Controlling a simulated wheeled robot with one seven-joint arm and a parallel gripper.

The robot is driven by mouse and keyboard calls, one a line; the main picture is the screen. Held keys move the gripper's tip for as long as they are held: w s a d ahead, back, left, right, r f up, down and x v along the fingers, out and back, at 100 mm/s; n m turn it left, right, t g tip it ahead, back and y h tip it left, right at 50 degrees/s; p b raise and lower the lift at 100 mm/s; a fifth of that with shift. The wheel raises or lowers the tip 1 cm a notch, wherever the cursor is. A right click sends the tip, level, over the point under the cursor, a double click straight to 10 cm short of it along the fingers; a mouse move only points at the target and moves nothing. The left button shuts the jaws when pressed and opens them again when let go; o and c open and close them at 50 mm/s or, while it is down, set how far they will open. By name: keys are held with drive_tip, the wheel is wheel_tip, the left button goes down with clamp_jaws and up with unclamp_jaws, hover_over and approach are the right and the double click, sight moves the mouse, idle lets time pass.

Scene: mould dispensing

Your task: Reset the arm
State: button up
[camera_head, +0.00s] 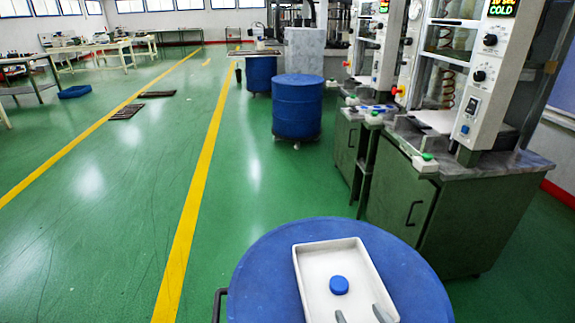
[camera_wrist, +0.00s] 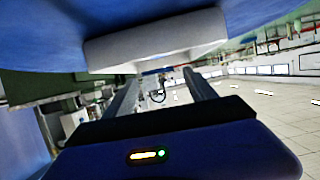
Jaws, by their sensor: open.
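My gripper (camera_head: 361,314) shows at the bottom edge of the head view as two grey fingertips, apart and empty, over the near end of a white tray. In the wrist view my gripper (camera_wrist: 160,77) has its two fingers spread with only distant background between them. A small round blue piece (camera_head: 339,285) lies in the tray, just beyond the left fingertip. I cannot tell whether the fingers touch the tray. The rest of my arm is out of the head view.
The white tray (camera_head: 304,268) rests on a blue drum (camera_head: 262,267), and its pale side fills the upper wrist view (camera_wrist: 155,46). Press machines on green cabinets (camera_head: 403,200) stand at right. Another blue drum (camera_head: 298,108) stands farther back. Green floor at left is mostly clear.

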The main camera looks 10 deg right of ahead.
drive_tip(key=s+r+t, duration=0.3)
drive_tip(key=s+r, duration=0.2)
drive_tip(key=r, duration=0.1)
drive_tip(key=s+r+g+p, duration=0.2)
drive_tip(key=s+p, duration=0.3)
drive_tip(key=s, duration=2)
drive_tip(key=shift+s+d+r, duration=0.15)
drive_tip(key=shift+s+r, duration=0.25)
drive_tip(key=shift+r, duration=0.3)
